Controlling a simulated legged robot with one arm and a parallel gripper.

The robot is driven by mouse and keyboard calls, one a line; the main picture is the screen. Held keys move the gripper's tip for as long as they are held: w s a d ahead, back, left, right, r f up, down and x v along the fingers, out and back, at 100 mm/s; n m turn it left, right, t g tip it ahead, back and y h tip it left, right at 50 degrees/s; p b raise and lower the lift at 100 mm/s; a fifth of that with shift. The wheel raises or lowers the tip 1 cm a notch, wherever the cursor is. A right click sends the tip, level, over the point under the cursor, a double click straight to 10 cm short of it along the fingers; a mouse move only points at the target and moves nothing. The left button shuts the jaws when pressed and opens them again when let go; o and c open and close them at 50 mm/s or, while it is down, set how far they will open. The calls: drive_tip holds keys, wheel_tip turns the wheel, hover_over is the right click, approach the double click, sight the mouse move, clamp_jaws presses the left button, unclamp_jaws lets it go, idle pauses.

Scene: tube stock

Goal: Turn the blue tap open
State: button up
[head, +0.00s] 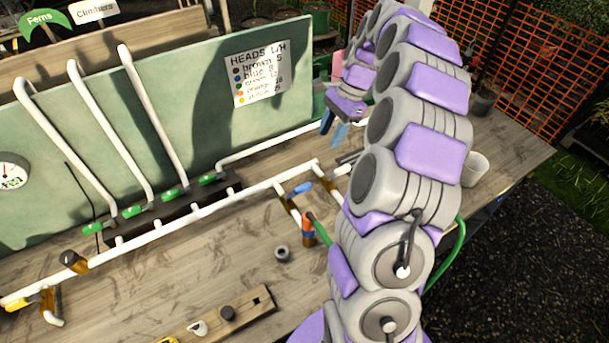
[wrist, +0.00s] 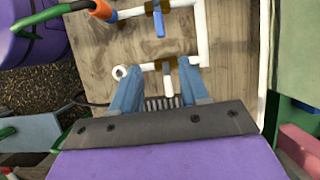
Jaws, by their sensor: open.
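The blue tap (head: 302,188) is a small blue lever on a brass body in the white pipework on the bench. Its lever lies across its short pipe. It also shows at the top of the wrist view (wrist: 159,24), beyond my fingertips. My gripper (head: 334,128) is open and empty, raised above the bench, behind and right of the tap in the head view. Its two blue fingers (wrist: 160,68) are apart in the wrist view, with a brass fitting (wrist: 166,65) on a white pipe seen between them. Nothing visible touches the blue tap.
An orange and blue coupling (head: 308,230) with a green hose sits close to the tap. Green taps (head: 170,195) line the pipes along the green board (head: 130,120). A white cup (head: 475,169) stands right of my arm. A grey ring (head: 282,253) lies on the bench.

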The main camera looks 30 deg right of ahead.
drive_tip(key=a+f, duration=0.3)
drive_tip(key=a, duration=0.1)
drive_tip(key=b, duration=0.3)
approach(303, 186)
drive_tip(key=f, duration=0.4)
drive_tip(key=shift+a+f, duration=0.25)
drive_tip(key=a+f, duration=0.1)
drive_tip(key=a, duration=0.1)
drive_tip(key=a+f, duration=0.1)
drive_tip(key=f, duration=0.1)
drive_tip(key=shift+a+f+b, duration=0.2)
drive_tip(key=shift+a+b, duration=0.2)
drive_tip(key=shift+d+f, duration=0.1)
drive_tip(key=shift+d, duration=0.85)
drive_tip(key=shift+c, duration=0.6)
drive_tip(key=shift+a, duration=0.7)
drive_tip(key=c, duration=0.6)
clamp_jaws()
drive_tip(key=shift+d, duration=0.15)
